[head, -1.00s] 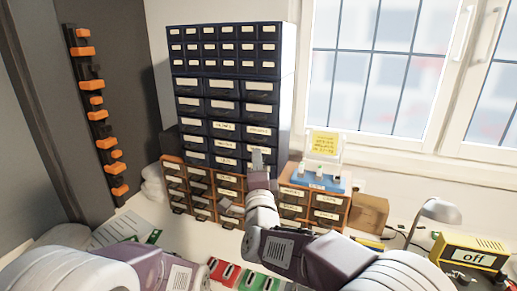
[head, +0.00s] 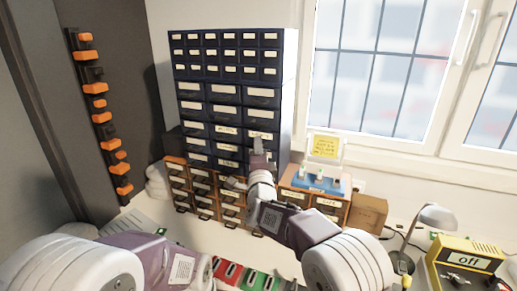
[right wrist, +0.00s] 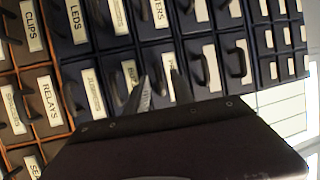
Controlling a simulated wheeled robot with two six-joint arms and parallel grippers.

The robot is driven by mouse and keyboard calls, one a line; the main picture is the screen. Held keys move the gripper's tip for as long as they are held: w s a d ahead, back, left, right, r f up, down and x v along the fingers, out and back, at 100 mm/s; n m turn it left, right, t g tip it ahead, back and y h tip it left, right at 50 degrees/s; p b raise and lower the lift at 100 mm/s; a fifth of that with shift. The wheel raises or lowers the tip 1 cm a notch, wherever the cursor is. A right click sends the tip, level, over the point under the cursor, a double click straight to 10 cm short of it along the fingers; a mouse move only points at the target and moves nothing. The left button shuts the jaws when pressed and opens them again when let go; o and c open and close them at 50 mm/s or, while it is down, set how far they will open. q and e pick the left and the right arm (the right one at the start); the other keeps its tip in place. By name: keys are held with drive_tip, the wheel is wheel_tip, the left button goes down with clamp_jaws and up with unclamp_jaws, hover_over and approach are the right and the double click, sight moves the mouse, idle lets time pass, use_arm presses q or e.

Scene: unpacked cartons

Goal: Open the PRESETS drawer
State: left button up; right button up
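The dark blue drawer cabinet (head: 224,92) stands against the back wall with labelled drawers, all of which look shut. My right gripper (head: 259,147) is in front of its lower right drawers. In the right wrist view its two fingers (right wrist: 160,78) are apart, close to the drawer fronts. A label starting with P (right wrist: 168,90) shows between the fingers, but the rest of it is hidden, so I cannot confirm that it reads PRESETS. I cannot see anything gripped. My left arm comes in at the lower left, and its gripper is not in view.
Brown drawer units stand below, left (head: 203,190) and right (head: 325,208), the right one with a blue tray (head: 318,184) on top. A cardboard box (head: 367,213), a lamp (head: 437,216) and a yellow device reading "off" (head: 465,262) stand to the right.

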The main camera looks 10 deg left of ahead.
clamp_jaws()
idle(1.2)
